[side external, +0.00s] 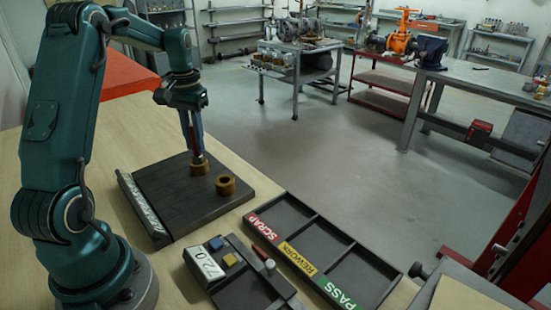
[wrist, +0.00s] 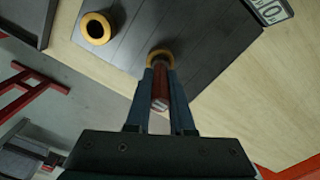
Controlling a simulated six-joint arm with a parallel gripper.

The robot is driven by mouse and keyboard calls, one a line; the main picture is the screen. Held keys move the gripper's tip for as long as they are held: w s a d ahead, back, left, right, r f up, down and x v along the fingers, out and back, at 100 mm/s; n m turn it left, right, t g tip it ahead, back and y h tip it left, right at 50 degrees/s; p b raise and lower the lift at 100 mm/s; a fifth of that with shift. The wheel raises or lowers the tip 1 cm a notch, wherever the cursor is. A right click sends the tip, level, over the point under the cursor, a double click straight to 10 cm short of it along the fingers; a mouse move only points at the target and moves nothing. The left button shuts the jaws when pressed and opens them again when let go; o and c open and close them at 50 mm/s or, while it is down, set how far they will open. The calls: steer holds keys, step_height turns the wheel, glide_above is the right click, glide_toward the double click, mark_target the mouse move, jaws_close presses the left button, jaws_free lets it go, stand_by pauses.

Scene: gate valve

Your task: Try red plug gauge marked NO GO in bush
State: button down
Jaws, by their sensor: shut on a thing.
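My gripper (side external: 196,140) points down over the dark grooved plate (side external: 160,190) and is shut on a red plug gauge (side external: 198,158). In the wrist view the gauge (wrist: 159,88) is gripped between the two fingers (wrist: 160,82). Its lower end is at a brass-coloured bush (side external: 200,168), which also shows in the wrist view (wrist: 160,54). I cannot tell whether the gauge tip is inside the bore or just above it. Any NO GO marking is not readable. A second bush (side external: 226,185) stands apart on the plate, its bore open; it also shows in the wrist view (wrist: 96,28).
A tray (side external: 370,267) with SCRAP, REWORK and PASS compartments stands to the right, its compartments empty. A dark gauge stand (side external: 232,284) with blue and yellow blocks and a red-and-grey piece (side external: 266,259) is in front. A labelled strip (side external: 142,205) edges the plate.

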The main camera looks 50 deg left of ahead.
mark_target(191, 125)
steer(key=shift+f, duration=0.7)
stand_by(0.6)
steer(key=shift+r, duration=0.25)
stand_by(0.6)
steer(key=shift+r, duration=0.75)
steer(key=shift+r, duration=0.75)
steer(key=shift+r, duration=2.4)
